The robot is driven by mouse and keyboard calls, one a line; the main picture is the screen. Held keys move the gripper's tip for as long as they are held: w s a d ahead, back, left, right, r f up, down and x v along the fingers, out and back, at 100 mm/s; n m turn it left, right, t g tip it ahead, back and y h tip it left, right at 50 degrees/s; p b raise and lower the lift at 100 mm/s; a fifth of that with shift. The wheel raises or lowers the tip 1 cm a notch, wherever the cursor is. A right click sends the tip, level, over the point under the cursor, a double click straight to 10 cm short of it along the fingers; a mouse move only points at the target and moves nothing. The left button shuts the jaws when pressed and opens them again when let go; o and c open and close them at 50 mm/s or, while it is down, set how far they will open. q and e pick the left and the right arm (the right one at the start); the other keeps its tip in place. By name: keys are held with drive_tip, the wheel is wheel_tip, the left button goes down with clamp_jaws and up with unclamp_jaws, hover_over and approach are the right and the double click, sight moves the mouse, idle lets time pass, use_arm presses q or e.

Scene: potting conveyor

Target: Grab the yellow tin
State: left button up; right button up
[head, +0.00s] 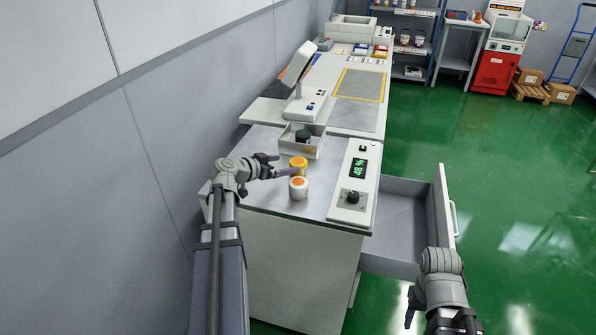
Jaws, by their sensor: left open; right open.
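The yellow tin (299,162) stands upright on the grey counter top, with an orange-yellow lid. A white tin with an orange lid (298,188) stands just in front of it. My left gripper (287,172) is open, with its fingers pointing right beside the yellow tin, near the gap between the two tins. It partly covers the yellow tin's lower side, and I cannot tell whether it touches. My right gripper (457,322) is open and low at the bottom edge, away from the tins, right of the open drawer; its fingertips are hardly visible.
A small grey bin (313,150) holding a dark jar stands behind the tins. A control panel (350,205) with a green display and a knob lies to their right. An open drawer (398,252) juts out on the right. The wall is close on the left.

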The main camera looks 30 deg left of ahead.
sight(294, 164)
use_arm(q)
drive_tip(key=shift+b+x, duration=0.5)
drive_tip(key=shift+x, duration=0.85)
drive_tip(key=b+x, duration=0.1)
drive_tip(key=x, duration=0.1)
drive_tip(key=b+x, duration=0.1)
drive_tip(key=x, duration=0.1)
drive_tip(key=shift+f, duration=0.45)
drive_tip(key=shift+w+d, duration=0.2)
drive_tip(key=shift+w, duration=0.25)
drive_tip(key=shift+s, duration=0.1)
drive_tip(key=shift+c, duration=0.2)
drive_tip(key=c, duration=1.4)
